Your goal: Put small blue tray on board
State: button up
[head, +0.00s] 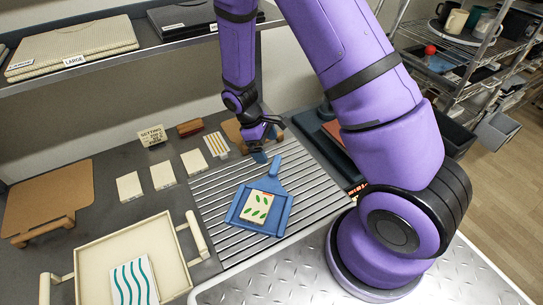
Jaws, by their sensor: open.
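The small blue tray (279,222) lies on a ribbed grey metal surface (222,182), its handle (274,166) pointing toward the back. A cream tile with green leaf marks (257,206) rests in it. My gripper (260,155) is open and empty, pointing down close by the handle's far end; I cannot tell whether it touches the handle. A brown wooden board on short legs (47,194) stands at the far left. A smaller brown board (233,130) is partly hidden behind my gripper. I cannot tell which board is meant.
A large cream tray with side handles (103,257) holds a wavy-striped tile (134,283) at front left. Several cream tiles (163,175) and a small sign (152,136) stand at the back. A shelf (130,58) runs above. A dark red-topped device (332,130) is partly behind my arm.

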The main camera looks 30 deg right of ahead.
jog(key=s+d+r+m+t+y, duration=0.1)
jog(key=s+r+m+t, duration=0.1)
jog(key=r, duration=1.2)
jog(key=s+r+m+t+y, duration=0.1)
jog(key=s+r+m+t, duration=0.15)
jog(key=r, duration=1.05)
jog(key=s+d+r+m+t+y, duration=0.1)
jog(key=s+r+m+t, duration=0.3)
jog(key=s+r, duration=0.9)
jog(key=s, duration=0.3)
jog(key=shift+s+d, duration=0.2)
jog(key=shift+s, duration=0.1)
jog(key=shift+m, duration=0.25)
